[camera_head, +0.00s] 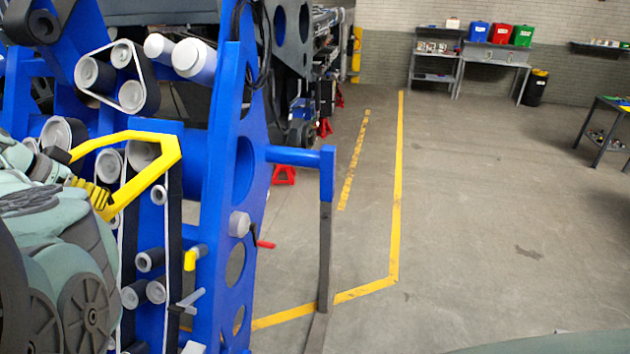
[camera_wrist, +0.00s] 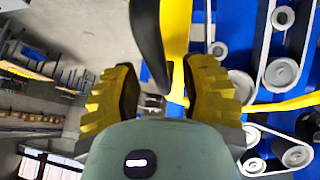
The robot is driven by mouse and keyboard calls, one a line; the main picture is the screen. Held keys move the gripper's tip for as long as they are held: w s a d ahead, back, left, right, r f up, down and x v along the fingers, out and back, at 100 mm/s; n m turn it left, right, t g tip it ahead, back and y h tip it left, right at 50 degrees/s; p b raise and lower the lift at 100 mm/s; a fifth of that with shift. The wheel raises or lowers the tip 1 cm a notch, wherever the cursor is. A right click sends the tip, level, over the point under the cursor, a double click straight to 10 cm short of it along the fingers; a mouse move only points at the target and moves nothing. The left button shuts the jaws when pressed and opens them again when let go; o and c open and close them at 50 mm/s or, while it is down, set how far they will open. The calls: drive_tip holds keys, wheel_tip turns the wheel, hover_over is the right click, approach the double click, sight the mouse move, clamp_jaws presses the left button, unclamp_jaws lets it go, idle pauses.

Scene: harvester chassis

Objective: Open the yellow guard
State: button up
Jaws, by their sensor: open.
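The yellow guard (camera_head: 165,160) is a bent bar frame in front of the blue machine's belts and rollers, at the left of the head view. My gripper (camera_head: 82,180) is at its left side, close to the guard's lower arm. In the wrist view my gripper (camera_wrist: 165,92) is open, with ribbed yellow fingers apart. A yellow bar of the guard (camera_wrist: 177,35) runs down into the space between the fingers, nearer the right one. A dark curved piece sits beside that bar. I cannot tell whether either finger touches the bar.
The blue chassis plate (camera_head: 222,200) stands right of the guard, with rollers (camera_head: 131,97) and belts behind it. A blue arm with a dark post (camera_head: 325,255) juts out right. Open floor (camera_head: 480,220) lies to the right; a shelf and bins (camera_head: 500,34) stand at the back.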

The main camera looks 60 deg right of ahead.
drive_tip(key=v, duration=1.2)
idle(0.5)
